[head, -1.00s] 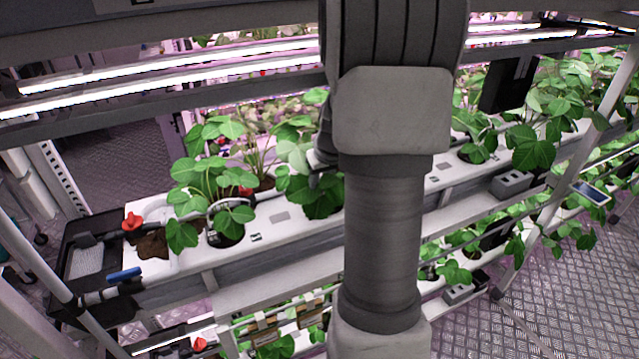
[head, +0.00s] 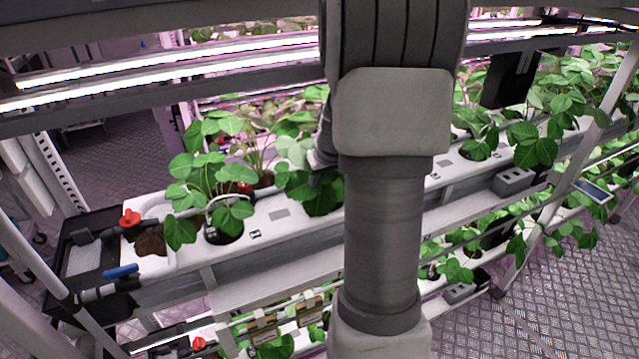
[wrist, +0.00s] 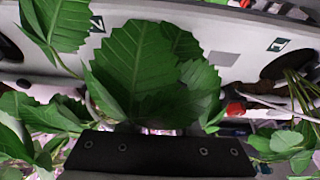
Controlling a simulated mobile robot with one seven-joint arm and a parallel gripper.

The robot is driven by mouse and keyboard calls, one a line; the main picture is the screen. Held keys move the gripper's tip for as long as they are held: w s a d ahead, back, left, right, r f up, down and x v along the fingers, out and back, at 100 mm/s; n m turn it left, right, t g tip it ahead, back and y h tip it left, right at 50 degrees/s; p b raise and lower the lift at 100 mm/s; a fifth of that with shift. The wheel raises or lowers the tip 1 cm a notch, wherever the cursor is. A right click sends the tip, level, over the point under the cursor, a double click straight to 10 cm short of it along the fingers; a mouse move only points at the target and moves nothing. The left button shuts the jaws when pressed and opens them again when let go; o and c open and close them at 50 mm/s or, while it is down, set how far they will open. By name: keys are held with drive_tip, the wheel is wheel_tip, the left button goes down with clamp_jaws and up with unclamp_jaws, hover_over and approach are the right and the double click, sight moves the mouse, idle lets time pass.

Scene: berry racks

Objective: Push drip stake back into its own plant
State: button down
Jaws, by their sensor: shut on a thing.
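My gripper (wrist: 150,130) shows in the wrist view as a dark plate at the bottom, with large green leaves (wrist: 140,72) across its front. Its fingertips are hidden behind those leaves. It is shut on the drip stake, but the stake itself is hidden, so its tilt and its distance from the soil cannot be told. In the head view my arm covers most of the gripper, which is among the leaves of a strawberry plant (head: 312,192) in the white trough (head: 278,216). In the wrist view a planting hole (wrist: 283,66) with stems lies at the right.
Another plant (head: 228,218) with a pale looped tube stands left of it. A red knob (head: 129,218), a blue-handled piece (head: 122,271) and a black tray (head: 70,290) are at the trough's left end. Lamp bars (head: 170,75) run above. A grey box (head: 513,181) sits at the right.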

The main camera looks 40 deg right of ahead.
drive_tip(key=shift+f+b, duration=1.1)
drive_tip(key=shift+f, duration=0.05)
drive_tip(key=shift+c, duration=0.7)
unclamp_jaws()
drive_tip(key=shift+r, duration=0.15)
drive_tip(key=shift+r+p, duration=1.75)
drive_tip(key=shift+r, duration=1.15)
